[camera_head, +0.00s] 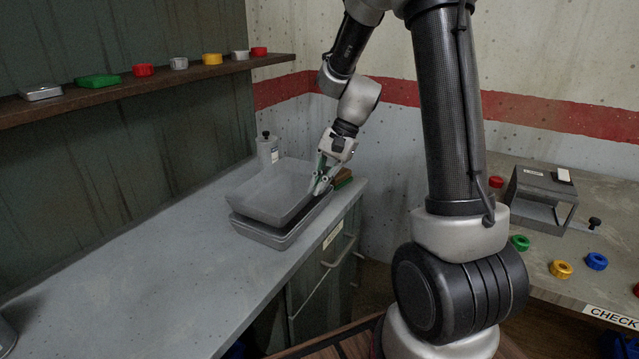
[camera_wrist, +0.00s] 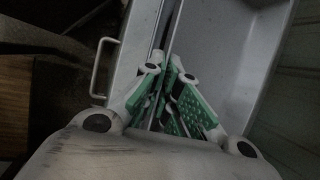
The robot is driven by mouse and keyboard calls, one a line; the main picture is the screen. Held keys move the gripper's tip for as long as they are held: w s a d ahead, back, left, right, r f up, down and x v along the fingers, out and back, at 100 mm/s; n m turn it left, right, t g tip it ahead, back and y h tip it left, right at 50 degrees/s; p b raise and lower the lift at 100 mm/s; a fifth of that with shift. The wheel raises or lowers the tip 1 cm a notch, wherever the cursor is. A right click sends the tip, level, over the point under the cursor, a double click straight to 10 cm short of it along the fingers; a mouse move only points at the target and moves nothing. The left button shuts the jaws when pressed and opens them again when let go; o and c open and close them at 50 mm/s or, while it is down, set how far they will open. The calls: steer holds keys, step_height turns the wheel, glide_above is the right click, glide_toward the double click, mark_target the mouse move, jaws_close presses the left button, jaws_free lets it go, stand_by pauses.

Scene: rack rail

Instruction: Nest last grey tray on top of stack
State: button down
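The upper grey tray (camera_head: 268,190) is shallow and empty. It sits over a lower grey tray (camera_head: 266,236), slightly offset and tilted, with a dark gap between them at the near right side. My gripper (camera_head: 321,184) is at the right rim of the upper tray. In the wrist view my gripper (camera_wrist: 170,72) has its green-padded fingers close together on either side of the tray wall, and the inside of the upper tray (camera_wrist: 232,55) shows to the right. The exact contact with the rim is partly hidden by the fingers.
The trays are on a grey counter (camera_head: 150,270), clear at the near left. A grey canister (camera_head: 268,150) stands behind them, and a brown block (camera_head: 343,176) lies to the right. A shelf (camera_head: 150,83) holds small items. A side table (camera_head: 560,225) carries a grey frame and colored rings.

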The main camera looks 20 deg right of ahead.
steer(key=shift+f, duration=0.95)
steer(key=c, duration=1.6)
jaws_free()
steer(key=shift+o, duration=0.2)
steer(key=shift+c, duration=0.8)
steer(key=shift+r, duration=0.1)
steer(key=v, duration=0.6)
steer(key=shift+a+r, duration=0.2)
steer(key=shift+r, duration=0.3)
